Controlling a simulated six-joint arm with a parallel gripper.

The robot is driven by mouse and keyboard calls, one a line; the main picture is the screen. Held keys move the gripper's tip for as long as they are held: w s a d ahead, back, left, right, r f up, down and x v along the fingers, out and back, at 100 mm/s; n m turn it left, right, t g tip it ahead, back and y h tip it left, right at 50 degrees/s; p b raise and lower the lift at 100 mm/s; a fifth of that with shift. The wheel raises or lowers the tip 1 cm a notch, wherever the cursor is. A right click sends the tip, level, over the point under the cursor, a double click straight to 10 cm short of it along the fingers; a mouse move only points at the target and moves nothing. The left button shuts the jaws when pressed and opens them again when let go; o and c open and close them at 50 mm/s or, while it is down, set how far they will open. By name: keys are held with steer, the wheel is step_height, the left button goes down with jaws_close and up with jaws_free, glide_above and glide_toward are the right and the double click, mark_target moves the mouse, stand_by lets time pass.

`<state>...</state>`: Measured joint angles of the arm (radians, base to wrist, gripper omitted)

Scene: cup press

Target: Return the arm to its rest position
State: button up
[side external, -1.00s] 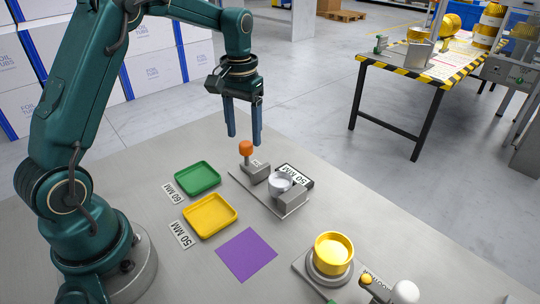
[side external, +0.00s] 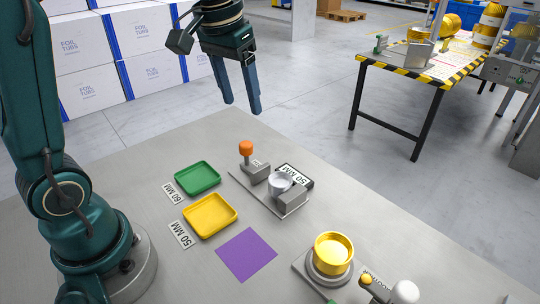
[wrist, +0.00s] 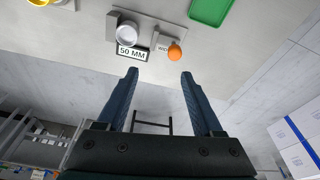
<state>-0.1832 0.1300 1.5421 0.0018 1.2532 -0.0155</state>
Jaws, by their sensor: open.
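My gripper (side external: 241,98) is open and empty, raised above the far edge of the table in the side external view. Its two blue fingers (wrist: 159,85) stand apart in the wrist view, with nothing between them. Below and in front of it is a press fixture (side external: 283,207) with an orange knob (side external: 246,147), a silver cup (side external: 280,181) and a "50 MM" sign (side external: 295,176). The fixture's silver cup also shows in the wrist view (wrist: 126,35). My gripper touches none of these.
A green tray (side external: 197,178) and a yellow tray (side external: 210,214) sit at the table's left, both looking empty. A purple square (side external: 246,254) lies in front. A yellow cup (side external: 333,249) stands on a round base at the front right. Boxes (side external: 80,55) stand behind; the air around my gripper is clear.

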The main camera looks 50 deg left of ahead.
steer(key=s+d+f+m+t, duration=0.1)
steer(key=s+d, duration=0.1)
steer(key=s, duration=0.5)
steer(key=s+d+f+m+t, duration=0.1)
steer(key=s+d+f+t, duration=0.1)
steer(key=s, duration=0.4)
steer(key=shift+s+d+f, duration=0.25)
steer(key=shift+s+d, duration=0.15)
steer(key=shift+d, duration=0.3)
